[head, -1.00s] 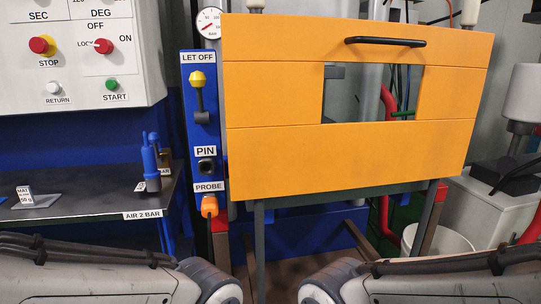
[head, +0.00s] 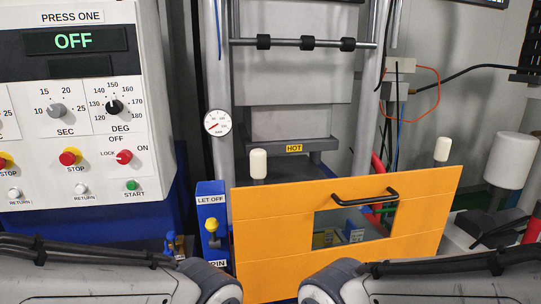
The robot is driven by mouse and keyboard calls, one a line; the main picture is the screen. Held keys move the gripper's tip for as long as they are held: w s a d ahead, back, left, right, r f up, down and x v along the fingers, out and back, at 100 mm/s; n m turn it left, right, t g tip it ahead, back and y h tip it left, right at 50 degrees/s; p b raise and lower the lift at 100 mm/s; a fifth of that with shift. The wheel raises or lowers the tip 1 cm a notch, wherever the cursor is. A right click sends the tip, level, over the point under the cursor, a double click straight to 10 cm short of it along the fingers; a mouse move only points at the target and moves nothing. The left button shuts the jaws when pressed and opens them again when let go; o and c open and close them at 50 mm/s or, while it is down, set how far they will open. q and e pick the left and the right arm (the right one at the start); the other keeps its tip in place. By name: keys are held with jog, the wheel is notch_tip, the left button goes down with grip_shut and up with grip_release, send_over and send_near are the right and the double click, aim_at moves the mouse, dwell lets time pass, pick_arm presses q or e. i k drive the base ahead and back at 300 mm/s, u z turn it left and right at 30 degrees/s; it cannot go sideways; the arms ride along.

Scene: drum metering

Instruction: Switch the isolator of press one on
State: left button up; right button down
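The control box of press one (head: 75,203) stands at the left in the head view, under a PRESS ONE label (head: 72,17). Its display (head: 74,41) reads OFF in green. The isolator (head: 124,156) is a red rotary knob on the right of the box, marked OFF above, LOCK at left and ON at right. Its exact pointing is too small to tell. Both my grippers are out of the frame. Only my two arm links show at the bottom left and bottom right, below the box and apart from the isolator.
The orange guard (head: 270,240) with a black handle (head: 365,198) fills the lower middle. A LET OFF post (head: 212,190) stands beside it.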

aim_at(125, 157)
jog(key=u, duration=2.35)
jog(key=i, duration=1)
jog(key=z, duration=2)
